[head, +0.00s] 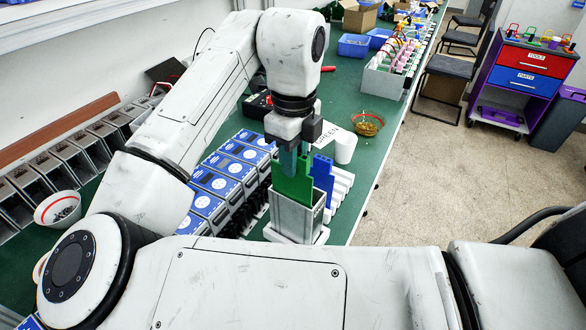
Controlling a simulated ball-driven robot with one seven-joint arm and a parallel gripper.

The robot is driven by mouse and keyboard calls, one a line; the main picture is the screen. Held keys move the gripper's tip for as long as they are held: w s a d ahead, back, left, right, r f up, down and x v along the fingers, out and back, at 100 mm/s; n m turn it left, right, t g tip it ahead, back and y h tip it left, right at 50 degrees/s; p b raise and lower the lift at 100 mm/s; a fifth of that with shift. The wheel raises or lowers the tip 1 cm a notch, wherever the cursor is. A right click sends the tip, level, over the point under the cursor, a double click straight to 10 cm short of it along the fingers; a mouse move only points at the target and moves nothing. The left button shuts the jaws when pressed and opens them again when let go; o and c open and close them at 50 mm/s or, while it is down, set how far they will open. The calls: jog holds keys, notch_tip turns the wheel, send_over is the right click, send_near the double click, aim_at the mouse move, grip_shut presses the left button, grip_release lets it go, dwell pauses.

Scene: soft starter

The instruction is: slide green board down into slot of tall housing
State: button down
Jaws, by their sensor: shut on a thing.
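The green board (292,187) is upright under my gripper (294,150), which is shut on its upper part. The tall grey housing (296,222) stands upright on a base on the green bench, directly below the board. The board's lower end meets the top of the housing, and its lowest edge is hidden. I cannot tell how deep it is in the slot. A blue board (322,174) stands upright just behind and to the right.
Rows of blue-and-white units (225,172) are close on the left. White blocks (341,188) line the right side, near the bench edge.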

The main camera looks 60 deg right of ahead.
aim_at(293, 185)
jog(key=shift+f, duration=0.15)
jog(key=shift+f+b, duration=1.6)
jog(key=shift+f, duration=0.9)
jog(key=shift+f+b, duration=0.75)
jog(key=shift+f, duration=0.2)
jog(key=shift+r, duration=0.1)
